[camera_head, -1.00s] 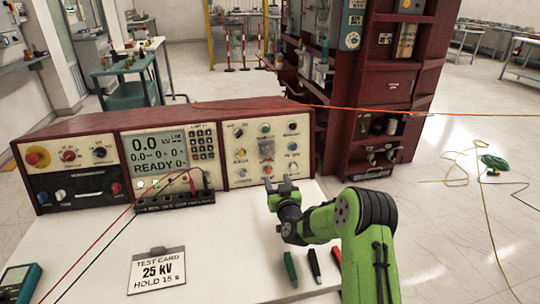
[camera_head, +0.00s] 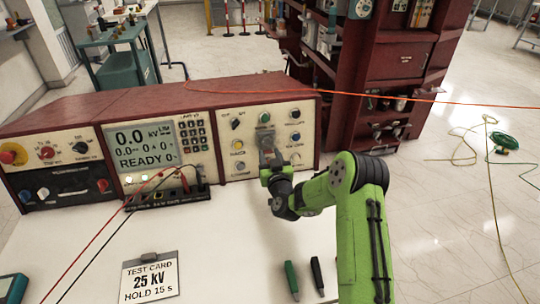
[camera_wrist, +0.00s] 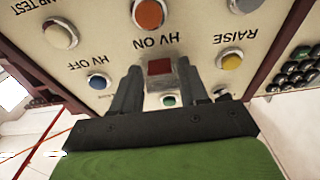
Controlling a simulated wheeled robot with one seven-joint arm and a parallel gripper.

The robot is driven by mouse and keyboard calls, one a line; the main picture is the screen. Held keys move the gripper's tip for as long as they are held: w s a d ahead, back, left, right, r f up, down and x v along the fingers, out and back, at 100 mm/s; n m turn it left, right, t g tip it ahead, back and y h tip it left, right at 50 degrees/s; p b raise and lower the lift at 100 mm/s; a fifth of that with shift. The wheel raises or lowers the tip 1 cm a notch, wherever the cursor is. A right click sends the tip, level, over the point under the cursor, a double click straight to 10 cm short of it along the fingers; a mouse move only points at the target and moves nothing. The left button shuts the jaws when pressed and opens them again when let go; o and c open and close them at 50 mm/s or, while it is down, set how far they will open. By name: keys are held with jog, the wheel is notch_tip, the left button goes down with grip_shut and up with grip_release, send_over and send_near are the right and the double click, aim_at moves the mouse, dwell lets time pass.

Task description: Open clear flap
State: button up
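The clear flap (camera_head: 265,136) is a small greyish cover on the right panel of the red-framed test console, below a green button. It is partly hidden by my gripper (camera_head: 269,160), which is close in front of it. In the wrist view, my gripper (camera_wrist: 160,80) has its two dark fingers apart, one on each side of a red square (camera_wrist: 160,67) near the HV ON label. The clear cover itself is hard to make out there. I cannot tell whether the fingers touch it.
Buttons and knobs surround the flap. A meter display (camera_head: 146,146) and a terminal block with red and black leads (camera_head: 170,195) are to its left. A test card (camera_head: 150,278) and pens (camera_head: 291,279) lie on the white bench. A red cabinet (camera_head: 400,65) stands behind.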

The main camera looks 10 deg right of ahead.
grip_shut()
jog(key=shift+r+p, duration=0.15)
jog(key=shift+p, duration=0.3)
